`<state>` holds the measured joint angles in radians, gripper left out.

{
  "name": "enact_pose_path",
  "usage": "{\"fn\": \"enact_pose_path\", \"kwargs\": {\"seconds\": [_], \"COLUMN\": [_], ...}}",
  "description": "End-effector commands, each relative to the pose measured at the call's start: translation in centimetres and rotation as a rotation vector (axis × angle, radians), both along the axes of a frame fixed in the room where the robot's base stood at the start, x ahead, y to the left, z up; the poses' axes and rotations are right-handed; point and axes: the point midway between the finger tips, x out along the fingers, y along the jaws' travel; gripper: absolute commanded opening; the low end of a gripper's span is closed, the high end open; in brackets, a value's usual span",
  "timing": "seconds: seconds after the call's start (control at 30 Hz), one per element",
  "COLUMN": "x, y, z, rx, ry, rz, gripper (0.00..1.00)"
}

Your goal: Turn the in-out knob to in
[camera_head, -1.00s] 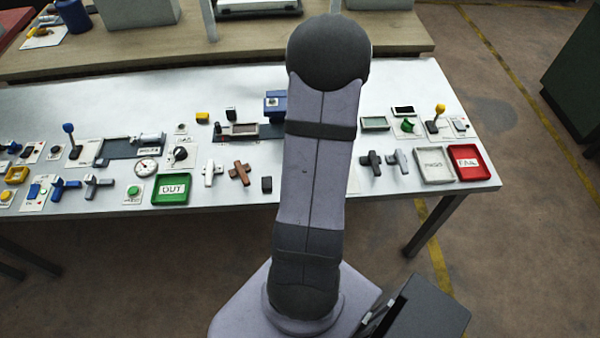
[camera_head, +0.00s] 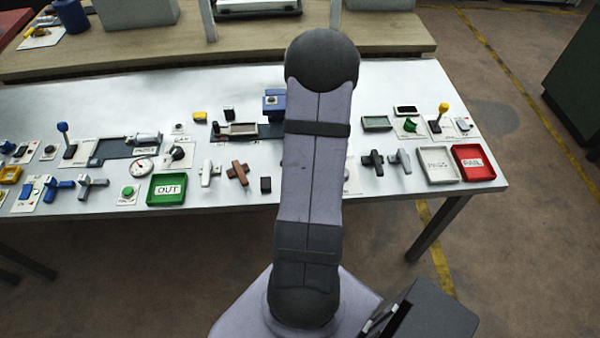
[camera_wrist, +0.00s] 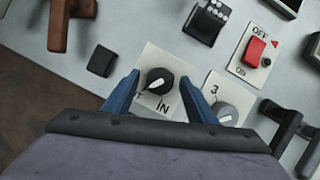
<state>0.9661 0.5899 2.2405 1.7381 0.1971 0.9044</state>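The in-out knob (camera_wrist: 160,81) is a round black knob on a white plate in the wrist view. Its white pointer mark points to the lower left, toward a label of which only a final T shows. The "IN" label (camera_wrist: 163,106) is below the knob. My gripper (camera_wrist: 159,77) is open, with one blue finger to the left of the knob and one to the right. Nothing is held between them. I cannot tell how far the fingertips are above the plate. In the head view my arm hides both the knob and the gripper.
In the wrist view a grey knob marked 3 (camera_wrist: 228,113) is close to the right finger. A black block (camera_wrist: 101,61) is left of the left finger. A red switch (camera_wrist: 254,49) is at upper right, and dark handles (camera_wrist: 287,130) are at lower right.

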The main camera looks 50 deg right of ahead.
Motion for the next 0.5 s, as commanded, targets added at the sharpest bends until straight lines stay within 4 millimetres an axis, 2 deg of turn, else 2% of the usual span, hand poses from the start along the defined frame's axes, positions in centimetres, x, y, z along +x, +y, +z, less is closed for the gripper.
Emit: {"fn": "enact_pose_path", "kwargs": {"seconds": [0.03,0.13,0.17,0.5], "x": [0.0,-0.02,-0.02,-0.08], "y": [0.0,0.01,0.01,-0.05], "z": [0.01,0.01,0.01,0.11], "rx": [0.0,0.0,0.0,0.001], "ry": [0.0,0.0,0.0,0.001], "rz": [0.0,0.0,0.0,0.03], "gripper": [0.39,0.15,0.12,0.12]}}
